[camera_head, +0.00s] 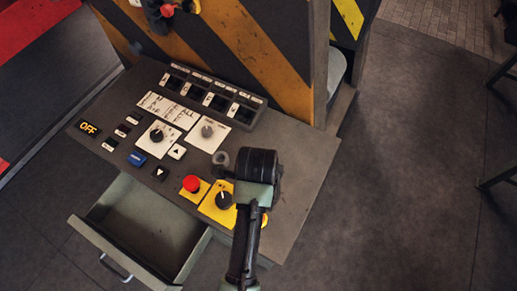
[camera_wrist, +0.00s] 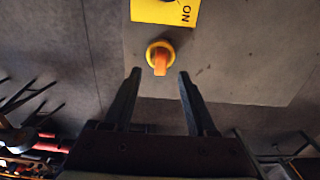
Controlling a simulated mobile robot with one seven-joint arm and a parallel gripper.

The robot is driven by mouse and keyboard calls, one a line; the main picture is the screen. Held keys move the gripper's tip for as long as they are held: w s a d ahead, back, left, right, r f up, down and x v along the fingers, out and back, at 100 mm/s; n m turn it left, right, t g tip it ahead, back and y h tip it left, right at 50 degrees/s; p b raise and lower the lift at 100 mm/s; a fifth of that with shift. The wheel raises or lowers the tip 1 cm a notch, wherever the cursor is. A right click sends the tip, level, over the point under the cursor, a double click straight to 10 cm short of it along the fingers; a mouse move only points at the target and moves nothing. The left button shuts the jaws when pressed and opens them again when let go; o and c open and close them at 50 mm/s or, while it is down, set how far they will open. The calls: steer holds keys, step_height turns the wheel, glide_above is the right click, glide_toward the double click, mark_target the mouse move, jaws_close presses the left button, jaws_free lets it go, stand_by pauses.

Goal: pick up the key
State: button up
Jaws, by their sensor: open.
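The key (camera_wrist: 160,57) appears in the wrist view as a small orange tab on a round yellow base, on the grey panel top near its edge. In the head view only a small yellow-orange bit of it (camera_head: 265,219) shows beside my arm, which hides the rest. My gripper (camera_wrist: 159,80) is open and empty. Its two fingers point toward the key, one to each side of it in the picture. The key lies between and slightly beyond the fingertips, and I see no contact. The fingers are hidden in the head view.
The control panel (camera_head: 300,190) carries a red button (camera_head: 191,184), a yellow plate with a black knob (camera_head: 223,201), dials and switches. An open, apparently empty drawer (camera_head: 145,225) juts out in front. A striped cabinet (camera_head: 225,50) stands behind.

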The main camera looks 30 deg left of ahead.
steer(key=shift+f+p, duration=0.8)
steer(key=shift+f, duration=2.4)
jaws_close()
